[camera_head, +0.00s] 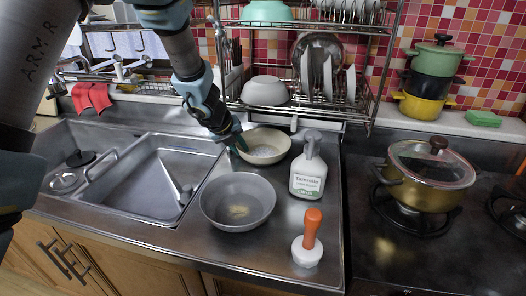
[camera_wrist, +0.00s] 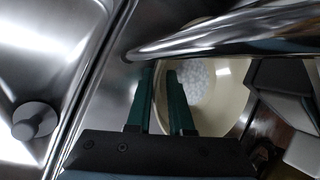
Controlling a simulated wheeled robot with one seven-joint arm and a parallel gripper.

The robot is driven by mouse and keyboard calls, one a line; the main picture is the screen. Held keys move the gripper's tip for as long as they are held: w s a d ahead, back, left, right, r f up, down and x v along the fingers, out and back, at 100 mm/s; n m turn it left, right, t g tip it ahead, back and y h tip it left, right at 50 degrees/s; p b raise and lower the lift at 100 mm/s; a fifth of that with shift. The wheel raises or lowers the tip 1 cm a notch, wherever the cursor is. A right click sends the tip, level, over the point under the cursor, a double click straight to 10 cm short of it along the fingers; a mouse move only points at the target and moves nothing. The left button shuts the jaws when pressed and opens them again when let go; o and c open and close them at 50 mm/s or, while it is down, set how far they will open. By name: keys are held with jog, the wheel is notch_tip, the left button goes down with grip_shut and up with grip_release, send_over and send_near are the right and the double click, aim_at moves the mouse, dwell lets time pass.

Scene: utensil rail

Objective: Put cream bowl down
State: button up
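The cream bowl (camera_head: 264,147) is at the back of the steel counter, right of the sink, and looks level. I cannot tell whether its base touches the counter. My gripper (camera_head: 238,146) is at its left rim, pointing down. In the wrist view, my gripper's two dark green fingers (camera_wrist: 162,76) straddle the rim of the cream bowl (camera_wrist: 232,98), one outside and one inside. Only a narrow gap shows between them, with the bowl wall in it. A steel bar crosses the wrist view and hides part of the bowl.
A grey bowl (camera_head: 238,203) stands in front. A white spray bottle (camera_head: 309,169) and an orange-handled brush (camera_head: 308,241) stand to the right. The dish rack (camera_head: 335,113) overhangs behind. The sink (camera_head: 150,180) is left, the stove with a lidded pot (camera_head: 428,178) right.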

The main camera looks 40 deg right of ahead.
grip_shut()
dwell(1.0)
